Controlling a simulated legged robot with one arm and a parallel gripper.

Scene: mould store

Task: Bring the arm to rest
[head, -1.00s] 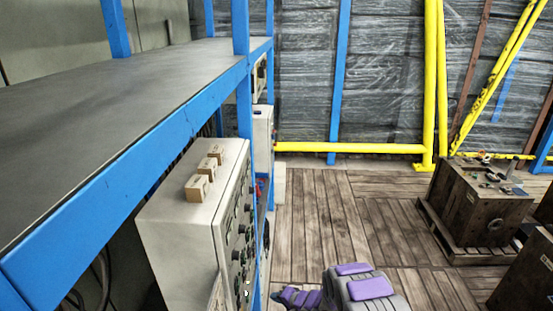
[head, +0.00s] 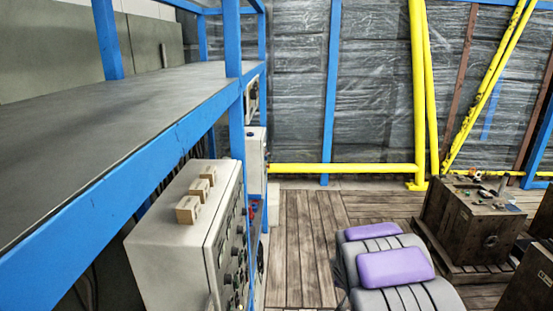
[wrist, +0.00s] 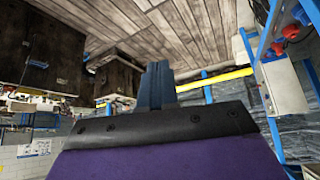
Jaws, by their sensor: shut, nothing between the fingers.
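My gripper (wrist: 157,85) shows in the wrist view as two dark blue-grey fingers pressed together, with nothing between them. It points into open air, with no object touching it. The wrist picture looks turned over, with the plank floor at the top. In the head view my arm, grey with purple pads, is folded at the lower middle, right of the shelving. The gripper itself does not show in the head view.
A blue rack (head: 158,155) with a bare grey shelf stands at left. Below it a grey control cabinet (head: 165,240) carries small cardboard boxes (head: 196,198). A wooden crate (head: 465,222) stands at right. Yellow rails (head: 340,169) cross the back. Plank floor (head: 303,235) lies open between.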

